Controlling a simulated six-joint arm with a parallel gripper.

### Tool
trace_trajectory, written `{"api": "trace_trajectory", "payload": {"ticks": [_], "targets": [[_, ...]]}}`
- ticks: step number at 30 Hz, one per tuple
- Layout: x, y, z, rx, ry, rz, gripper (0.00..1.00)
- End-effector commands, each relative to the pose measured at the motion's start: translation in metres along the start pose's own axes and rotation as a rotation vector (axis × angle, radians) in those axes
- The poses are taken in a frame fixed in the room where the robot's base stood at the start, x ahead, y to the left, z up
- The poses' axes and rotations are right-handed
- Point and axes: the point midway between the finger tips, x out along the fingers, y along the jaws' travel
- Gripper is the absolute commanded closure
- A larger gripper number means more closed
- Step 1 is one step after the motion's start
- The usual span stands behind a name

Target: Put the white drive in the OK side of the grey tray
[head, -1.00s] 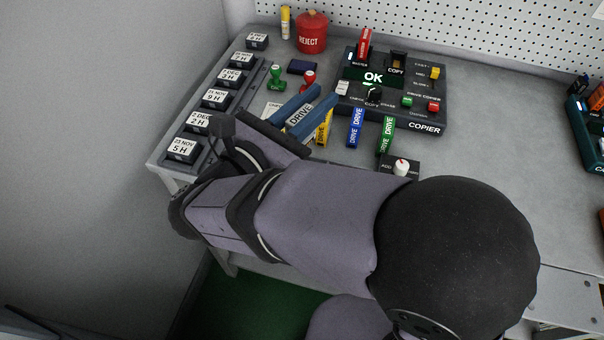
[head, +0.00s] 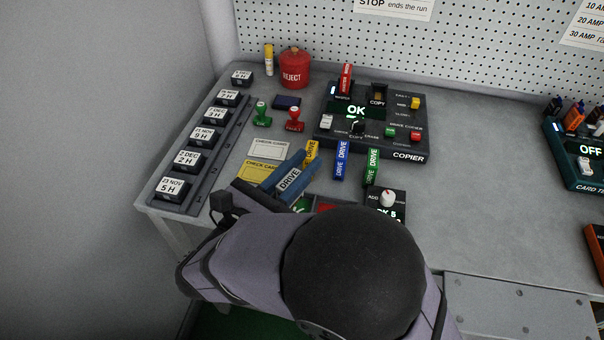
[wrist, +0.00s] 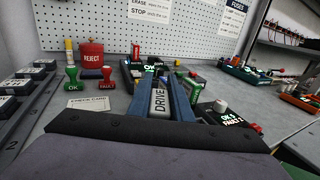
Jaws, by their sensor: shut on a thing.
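My gripper (head: 309,160) is shut on the white drive (head: 288,181), whose DRIVE label shows between the two blue fingers. The white drive also shows in the wrist view (wrist: 159,103), held lengthwise between the fingers. The grey tray is mostly hidden behind my arm in the head view; a green patch (head: 300,205) and a red patch (head: 327,208) show just in front of the gripper and look like its two sides. The drive appears to be above the bench, near the tray; its exact height cannot be told.
Yellow (head: 311,152), blue (head: 341,160) and green (head: 372,167) drives lie before the copier (head: 400,145). A counter box with a white knob (head: 388,198) stands right of the tray. Check cards (head: 270,149), stamps (head: 294,120) and a red reject bin (head: 295,70) are at the left and back.

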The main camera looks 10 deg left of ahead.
Motion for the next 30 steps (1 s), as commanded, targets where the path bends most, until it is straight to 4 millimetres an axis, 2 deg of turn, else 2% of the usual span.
{"api": "trace_trajectory", "payload": {"ticks": [3, 7, 23, 24, 26, 30], "targets": [[0.0, 0.0, -0.016, -0.005, -0.001, 0.0, 1.0], [0.0, 0.0, -0.027, -0.003, -0.001, -0.001, 1.0], [0.0, 0.0, -0.033, 0.0, -0.001, 0.0, 1.0], [0.0, 0.0, -0.032, 0.0, 0.0, 0.0, 0.77], [0.0, 0.0, -0.032, 0.0, 0.0, 0.0, 0.63], [0.0, 0.0, -0.032, 0.0, 0.0, 0.0, 0.63]]}}
